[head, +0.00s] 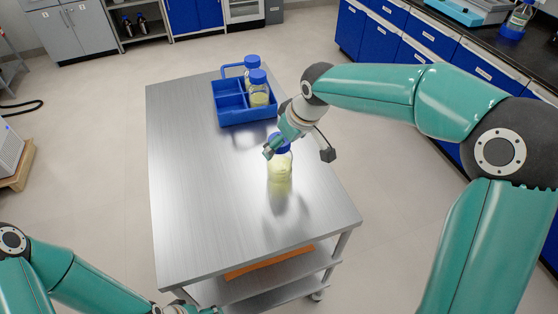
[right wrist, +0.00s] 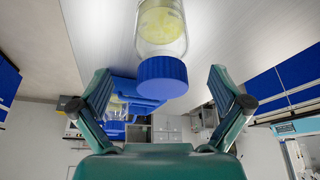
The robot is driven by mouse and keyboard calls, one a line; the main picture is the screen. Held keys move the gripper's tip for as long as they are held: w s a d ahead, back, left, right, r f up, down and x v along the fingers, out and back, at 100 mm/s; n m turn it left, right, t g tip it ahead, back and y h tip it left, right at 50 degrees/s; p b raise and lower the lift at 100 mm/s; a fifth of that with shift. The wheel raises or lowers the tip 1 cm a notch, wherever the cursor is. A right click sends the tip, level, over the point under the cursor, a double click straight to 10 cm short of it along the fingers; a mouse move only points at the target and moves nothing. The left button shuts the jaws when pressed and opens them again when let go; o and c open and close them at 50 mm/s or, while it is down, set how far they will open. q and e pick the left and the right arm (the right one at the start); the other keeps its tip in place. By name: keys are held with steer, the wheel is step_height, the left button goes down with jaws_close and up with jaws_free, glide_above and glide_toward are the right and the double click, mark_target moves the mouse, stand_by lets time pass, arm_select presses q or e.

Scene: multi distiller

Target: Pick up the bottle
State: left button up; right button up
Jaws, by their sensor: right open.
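A clear bottle (head: 280,170) with a blue cap and pale yellow liquid stands upright on the steel table (head: 190,190). My right gripper (head: 275,150) is at the bottle's cap, partly covering it in the head view. In the right wrist view the bottle (right wrist: 162,28) comes down from the top, with its blue cap between the two spread fingers of my right gripper (right wrist: 160,78). Gaps show on both sides of the cap. My left gripper (head: 190,309) is at the bottom edge, mostly cut off, so its fingers cannot be made out.
A blue divided carrier (head: 246,117) with two blue-capped bottles stands on the table behind the bottle. The table's left and front parts are clear. Blue cabinets with a black counter (head: 455,30) run along the right.

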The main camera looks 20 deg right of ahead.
steer(key=shift+p+x, duration=0.7)
steer(key=shift+x, duration=2.55)
steer(key=shift+w+a+r, duration=0.1)
steer(key=shift+a, duration=0.05)
steer(key=c, duration=1.7)
steer(key=shift+c, duration=0.2)
steer(key=shift+r, duration=0.75)
step_height(320, 180, up, 18)
steer(key=shift+r, duration=0.25)
